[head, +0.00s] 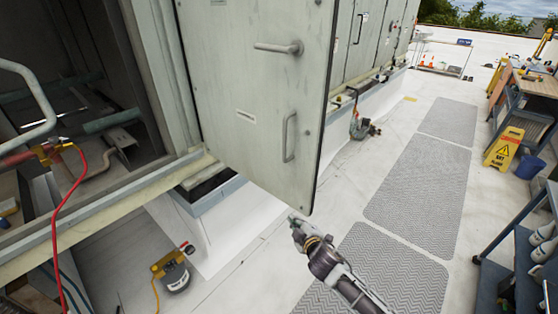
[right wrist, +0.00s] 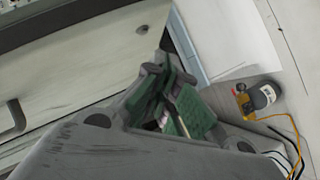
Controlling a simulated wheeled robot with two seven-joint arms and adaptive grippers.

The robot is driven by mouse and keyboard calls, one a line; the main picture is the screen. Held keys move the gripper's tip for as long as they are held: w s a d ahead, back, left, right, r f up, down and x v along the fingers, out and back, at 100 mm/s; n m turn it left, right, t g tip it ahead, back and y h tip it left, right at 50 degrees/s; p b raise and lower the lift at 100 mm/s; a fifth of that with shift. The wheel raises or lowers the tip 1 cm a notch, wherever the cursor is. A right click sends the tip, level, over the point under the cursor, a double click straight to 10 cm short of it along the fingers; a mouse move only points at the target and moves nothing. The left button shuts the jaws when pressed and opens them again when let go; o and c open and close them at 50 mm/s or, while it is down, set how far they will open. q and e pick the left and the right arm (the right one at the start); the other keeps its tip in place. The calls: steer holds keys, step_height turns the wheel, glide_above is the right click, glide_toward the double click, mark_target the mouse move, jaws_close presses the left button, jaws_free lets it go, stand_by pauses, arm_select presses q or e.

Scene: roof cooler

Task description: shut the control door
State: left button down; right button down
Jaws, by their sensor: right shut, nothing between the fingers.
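The control door (head: 240,95) is a pale grey panel standing open, swung out from the dark cabinet opening (head: 70,90) on the left of the head view. It has a lever (head: 278,47) near the top and a pull handle (head: 290,137) lower down. My right gripper (head: 295,222) is shut and empty, just below the door's lower right corner. In the right wrist view the green-padded fingers (right wrist: 172,90) are close to the door's edge (right wrist: 90,75); I cannot tell whether they touch. My left gripper is not in view.
A yellow-and-grey tool (head: 172,270) with a cord lies on the white roof below the cabinet. Grey walkway mats (head: 415,195) run along the right. A yellow wet-floor sign (head: 503,147) and a blue cart (head: 520,275) stand further right. A red hose (head: 62,210) hangs at the left.

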steer(key=s+a+r+n+t, duration=0.1)
steer(key=s+r+n, duration=0.1)
steer(key=r, duration=0.6)
steer(key=s+a+r+n+t, duration=0.1)
steer(key=s+a+r+n, duration=0.1)
steer(key=s+r, duration=0.3)
steer(key=s+a+r+n+t, duration=0.1)
steer(key=s+r+n, duration=0.1)
steer(key=r, duration=1)
steer(key=shift+s+a+t, duration=0.35)
steer(key=shift+s+t, duration=0.05)
steer(key=shift+s, duration=0.4)
steer(key=shift+r, duration=0.1)
steer(key=d+p+x, duration=0.2)
steer(key=x, duration=1.1)
steer(key=shift+w+p, duration=0.3)
steer(key=shift+w, duration=0.05)
steer(key=shift+d+y, duration=0.25)
steer(key=shift+y, duration=0.15)
